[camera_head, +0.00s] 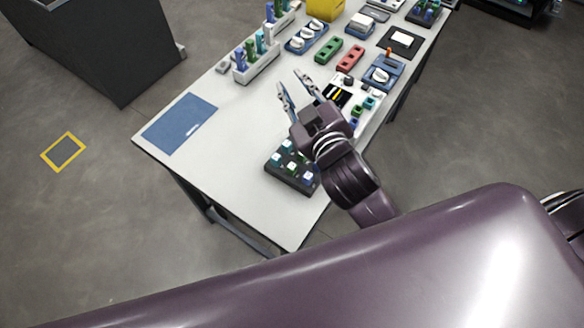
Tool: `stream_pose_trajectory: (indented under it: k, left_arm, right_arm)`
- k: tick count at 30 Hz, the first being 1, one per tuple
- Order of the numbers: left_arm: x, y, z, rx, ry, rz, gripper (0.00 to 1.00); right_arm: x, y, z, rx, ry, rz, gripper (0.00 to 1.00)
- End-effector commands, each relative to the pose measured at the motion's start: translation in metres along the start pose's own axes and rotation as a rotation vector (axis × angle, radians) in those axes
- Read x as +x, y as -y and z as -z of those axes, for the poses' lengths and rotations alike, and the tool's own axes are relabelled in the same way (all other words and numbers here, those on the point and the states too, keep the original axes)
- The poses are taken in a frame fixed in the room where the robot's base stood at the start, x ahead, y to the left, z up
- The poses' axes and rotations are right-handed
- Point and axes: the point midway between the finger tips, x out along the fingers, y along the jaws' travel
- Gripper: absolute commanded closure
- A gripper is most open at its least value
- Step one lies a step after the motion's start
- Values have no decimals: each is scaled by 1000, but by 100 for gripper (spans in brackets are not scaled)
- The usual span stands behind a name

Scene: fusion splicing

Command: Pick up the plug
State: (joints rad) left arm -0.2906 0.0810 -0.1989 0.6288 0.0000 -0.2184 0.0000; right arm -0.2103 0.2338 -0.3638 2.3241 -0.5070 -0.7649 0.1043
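My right gripper (290,82) is over the middle of the white table (225,140). Its two fingers are spread and nothing shows between them. It points towards the racks at the back. Which piece is the plug is too small to tell. Small teal, white and blue pieces sit in a dark tray (283,183) at the near edge, partly hidden by my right arm. Blue and green upright pieces stand in a white rack (258,70) beyond the fingers. My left gripper is not in view.
A blue mat (180,122) lies at the table's left end. Green (328,50) and red (350,58) blocks, a blue tray (385,75) and a yellow box (325,8) crowd the back. The table between mat and gripper is clear. A dark bin (110,50) stands left.

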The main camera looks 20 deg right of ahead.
Motion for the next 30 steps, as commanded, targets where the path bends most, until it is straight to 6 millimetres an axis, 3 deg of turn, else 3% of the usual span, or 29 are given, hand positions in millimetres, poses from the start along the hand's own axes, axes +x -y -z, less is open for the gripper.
stream_pose_trajectory:
  k: [1, 3, 6, 9, 13, 17, 19, 22, 26, 27, 30]
  left_arm:
    - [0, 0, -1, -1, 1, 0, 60]
    - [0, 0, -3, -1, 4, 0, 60]
    - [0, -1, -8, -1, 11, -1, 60]
    - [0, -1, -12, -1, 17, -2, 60]
    - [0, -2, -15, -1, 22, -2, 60]
    - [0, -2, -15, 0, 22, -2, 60]
    - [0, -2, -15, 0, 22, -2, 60]
    - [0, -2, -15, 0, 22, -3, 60]
    - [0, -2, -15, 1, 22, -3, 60]
    - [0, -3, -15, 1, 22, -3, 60]
    - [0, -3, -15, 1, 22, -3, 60]
  right_arm:
    - [7, -1, 44, -60, -145, -17, 75]
    - [6, 6, 106, -154, -357, -29, 75]
    - [-14, 32, 182, -309, -655, -19, 75]
    - [-50, 74, 237, -487, -941, 28, 75]
    - [-101, 145, 261, -757, -1275, 147, 75]
    - [-140, 215, 229, -1073, -1541, 336, 75]
    - [-150, 243, 192, -1259, -1645, 468, 75]
    - [-148, 264, 122, -1543, -1729, 696, 75]
    - [-120, 248, 23, -1914, -1694, 1045, 75]
    - [-108, 234, -4, -2017, -1652, 1154, 75]
    - [-80, 189, -57, -2230, -1496, 1405, 75]
